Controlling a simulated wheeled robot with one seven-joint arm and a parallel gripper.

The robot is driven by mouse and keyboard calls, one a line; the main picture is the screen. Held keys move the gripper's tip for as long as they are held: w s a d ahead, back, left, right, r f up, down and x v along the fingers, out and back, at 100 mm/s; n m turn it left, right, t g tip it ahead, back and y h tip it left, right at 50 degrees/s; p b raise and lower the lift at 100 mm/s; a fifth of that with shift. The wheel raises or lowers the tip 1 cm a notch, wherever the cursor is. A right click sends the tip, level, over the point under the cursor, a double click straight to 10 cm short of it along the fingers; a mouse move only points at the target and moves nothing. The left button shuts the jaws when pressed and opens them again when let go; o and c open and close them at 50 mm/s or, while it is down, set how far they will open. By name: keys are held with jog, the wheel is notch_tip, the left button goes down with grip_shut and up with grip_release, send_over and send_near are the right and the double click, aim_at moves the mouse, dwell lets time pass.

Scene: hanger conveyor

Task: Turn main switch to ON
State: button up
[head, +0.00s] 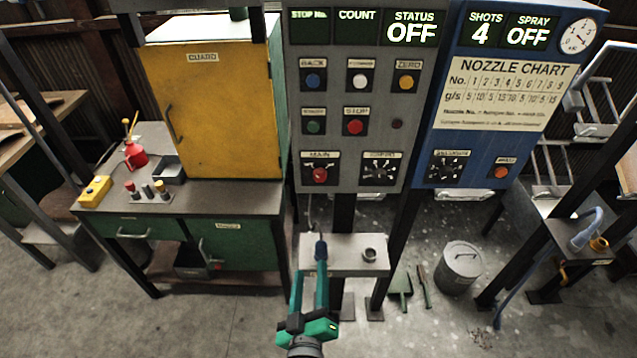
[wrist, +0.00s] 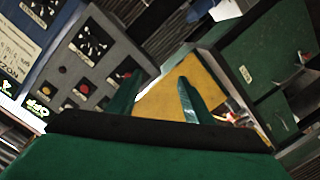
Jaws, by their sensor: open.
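The main switch (head: 319,175) is a red knob on a black plate under the label MAIN, at the lower left of the grey control panel (head: 338,100). It also shows in the wrist view as a red knob (wrist: 124,74), close to the left finger. The STATUS display (head: 411,34) reads OFF. My gripper (head: 320,248) is below the panel in the head view, apart from the switch, in front of a small shelf. In the wrist view my gripper (wrist: 158,92) has its two green fingers spread, with nothing between them.
A dial selector (head: 380,171) sits right of the switch, and a red STOP button (head: 355,127) above. A small grey shelf (head: 345,262) with a cup stands below the panel. A yellow guard cabinet (head: 215,110) is at left, a blue spray panel (head: 480,120) at right.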

aim_at(319, 178)
jog(key=w+r+n+t+h, duration=0.1)
jog(key=w+r+n, duration=0.2)
jog(key=w+r, duration=0.75)
jog(key=w, duration=0.3)
jog(key=w+d, duration=0.1)
jog(key=w, duration=0.5)
jog(key=shift+w+d+r, duration=0.1)
jog(key=shift+w+d, duration=0.2)
jog(key=shift+w, duration=0.05)
jog(key=shift+c, duration=0.7)
jog(key=c, duration=0.9)
